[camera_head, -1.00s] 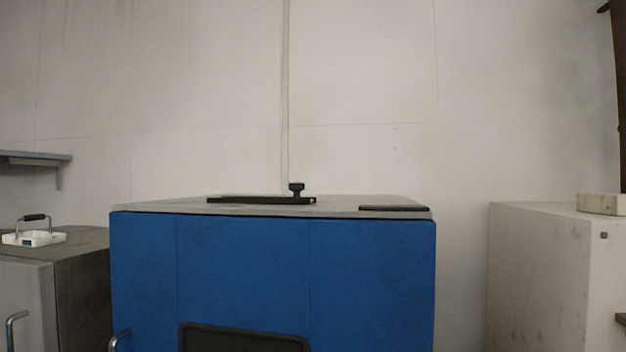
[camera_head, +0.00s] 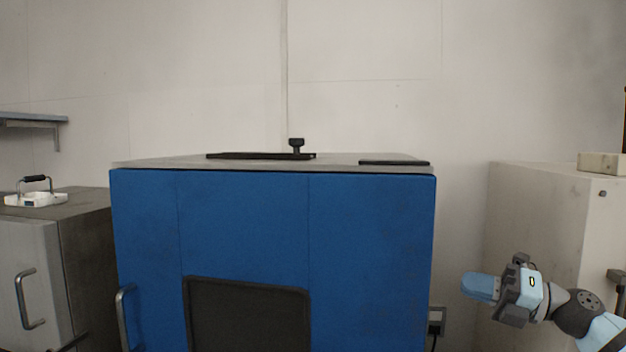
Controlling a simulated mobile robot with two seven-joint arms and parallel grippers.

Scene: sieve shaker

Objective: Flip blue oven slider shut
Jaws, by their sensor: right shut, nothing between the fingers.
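The blue oven (camera_head: 370,250) fills the middle of the view, with a grey top and a dark window in its front. On its top lies the slider, a flat black bar with an upright black knob (camera_head: 296,145) near its right end. A flat black plate (camera_head: 394,163) lies on the top further right. My right gripper (camera_head: 468,288) is at the lower right, right of the oven and below its top, pointing left. It is shut and empty, apart from the oven and the slider. My left gripper is not in view.
A grey cabinet (camera_head: 30,260) with a white handled tray (camera_head: 36,199) on it stands at left. A pale cabinet (camera_head: 535,220) stands at right with a light block (camera_head: 602,163) on top. A wall socket (camera_head: 436,318) is beside the oven. Space above the oven is clear.

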